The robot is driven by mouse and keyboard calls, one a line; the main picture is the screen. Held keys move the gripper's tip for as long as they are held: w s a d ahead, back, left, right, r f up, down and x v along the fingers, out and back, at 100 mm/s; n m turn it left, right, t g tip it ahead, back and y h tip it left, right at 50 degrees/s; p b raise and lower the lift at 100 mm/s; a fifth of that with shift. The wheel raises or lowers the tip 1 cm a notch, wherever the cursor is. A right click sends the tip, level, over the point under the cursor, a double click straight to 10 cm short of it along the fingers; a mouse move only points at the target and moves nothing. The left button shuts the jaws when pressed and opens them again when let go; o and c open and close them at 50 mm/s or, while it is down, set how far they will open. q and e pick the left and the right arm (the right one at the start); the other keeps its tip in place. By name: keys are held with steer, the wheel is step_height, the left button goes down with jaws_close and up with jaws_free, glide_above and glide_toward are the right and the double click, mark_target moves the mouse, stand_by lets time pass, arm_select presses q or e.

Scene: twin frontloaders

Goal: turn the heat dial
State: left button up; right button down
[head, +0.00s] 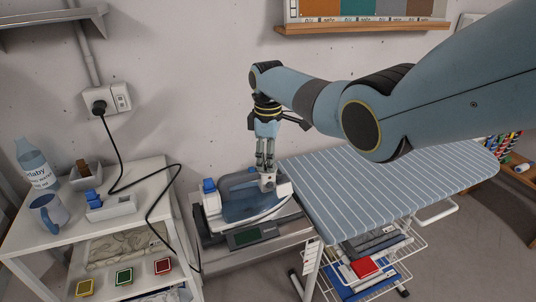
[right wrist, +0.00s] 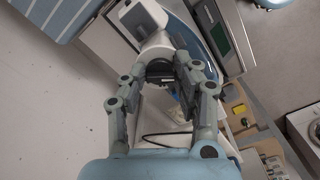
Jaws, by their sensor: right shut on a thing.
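A steam iron with a blue and white body (head: 248,207) rests on a grey station at the end of the ironing board. My right gripper (head: 266,168) points down onto the white right-hand end of the iron. In the right wrist view, the iron's white end (right wrist: 150,25) lies just past the fingertips. My right fingers (right wrist: 164,82) are closed on a small dark, round part there, which looks like the heat dial (right wrist: 159,70). The fingers hide much of it, so its setting cannot be read. My left gripper is not in view.
A striped ironing board (head: 390,185) stands right of the iron. A white cart (head: 150,185) on the left carries a mug (head: 47,213) and a bottle (head: 36,165). A black cord hangs from the wall socket (head: 120,97) beside the station.

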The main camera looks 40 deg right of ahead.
steer(key=shift+m, duration=0.5)
steer(key=c, duration=1)
jaws_free()
step_height(320, 180, up, 12)
